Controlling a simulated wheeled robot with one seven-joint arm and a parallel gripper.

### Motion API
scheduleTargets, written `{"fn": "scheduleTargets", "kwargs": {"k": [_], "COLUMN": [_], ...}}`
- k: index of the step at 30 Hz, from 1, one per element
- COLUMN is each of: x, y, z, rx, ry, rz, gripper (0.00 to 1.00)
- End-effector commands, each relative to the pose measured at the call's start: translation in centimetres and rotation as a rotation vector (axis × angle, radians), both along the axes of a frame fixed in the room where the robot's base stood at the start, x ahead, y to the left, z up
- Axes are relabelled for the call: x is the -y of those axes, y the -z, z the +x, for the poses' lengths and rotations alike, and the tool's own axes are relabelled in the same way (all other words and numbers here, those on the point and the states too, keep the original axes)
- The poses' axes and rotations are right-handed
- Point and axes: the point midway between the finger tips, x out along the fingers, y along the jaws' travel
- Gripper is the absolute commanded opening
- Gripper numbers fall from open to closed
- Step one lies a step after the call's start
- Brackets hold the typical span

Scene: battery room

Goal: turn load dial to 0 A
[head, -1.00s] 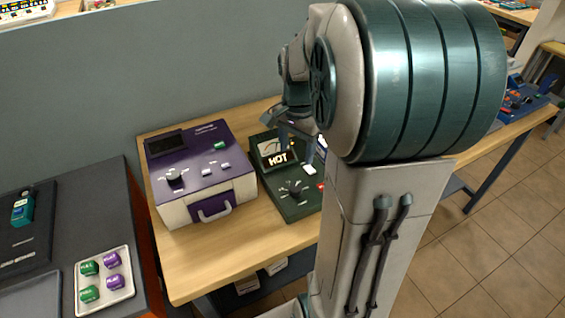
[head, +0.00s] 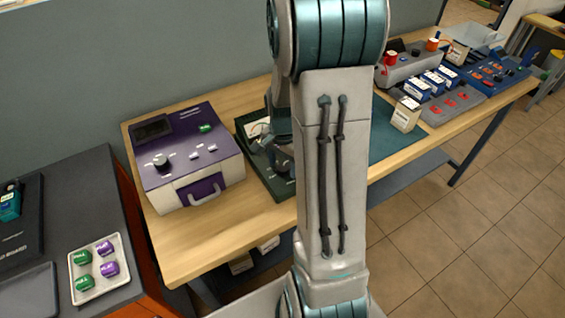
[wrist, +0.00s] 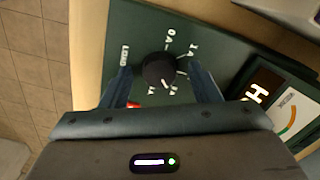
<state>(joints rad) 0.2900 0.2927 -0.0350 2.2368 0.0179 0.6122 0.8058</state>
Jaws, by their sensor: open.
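The load dial (wrist: 159,70) is a round black knob with a white pointer line on a dark green panel, seen in the wrist view. Labels "LOAD", "0A" and "1A" are printed around it, and the pointer is turned away from "0A", toward the lower right. My gripper (wrist: 163,80) is open, with one finger on each side of the dial; I cannot tell whether they touch it. In the head view the green tester (head: 250,122) is largely hidden behind my arm, and the dial is hidden there.
A purple and cream unit (head: 186,155) with a handle stands just left of the tester. A white tray (head: 124,272) with green and purple cells lies on the dark bench at left. Several blue and grey racks stand on the table's right side.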

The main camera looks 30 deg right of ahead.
Motion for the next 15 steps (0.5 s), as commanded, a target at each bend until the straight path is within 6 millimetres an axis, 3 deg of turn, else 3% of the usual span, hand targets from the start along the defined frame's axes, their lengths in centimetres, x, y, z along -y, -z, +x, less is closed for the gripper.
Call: {"fn": "scheduleTargets", "kwargs": {"k": [8, 13, 15], "x": [0.01, 0.01, 0.01], "y": [0.19, 0.18, 0.17], "z": [-0.02, -0.02, -0.02], "rx": [0.0, 0.0, 0.0], "ry": [0.0, 0.0, 0.0], "rz": [0.0, 0.0, 0.0], "gripper": [0.56, 0.14, 0.11]}}
